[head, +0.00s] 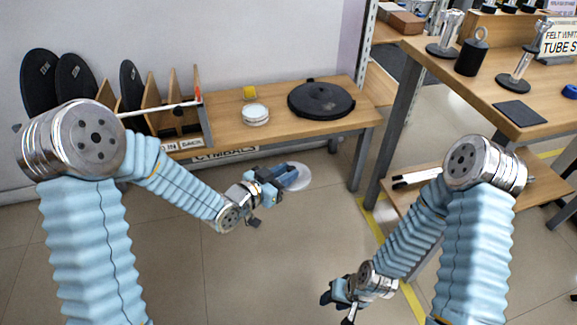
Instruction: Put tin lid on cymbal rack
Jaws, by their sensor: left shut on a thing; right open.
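A pale, round, see-through-looking disc, apparently the tin lid (301,178), is at the fingertips of my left gripper (284,177). My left gripper is shut on it and holds it over the floor in front of the bench. The cymbal rack (197,92) stands at the left of the low bench, with upright wooden dividers and dark discs (131,84) standing in it. My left arm hides part of the rack. My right gripper (336,303) is open and empty, low over the floor at the bottom.
A round pale tin (255,115), a small yellow block (250,92) and a large black disc (321,100) are on the low bench (290,131). A higher table (480,85) at right holds metal stands, a black weight (472,55) and a dark pad (520,113).

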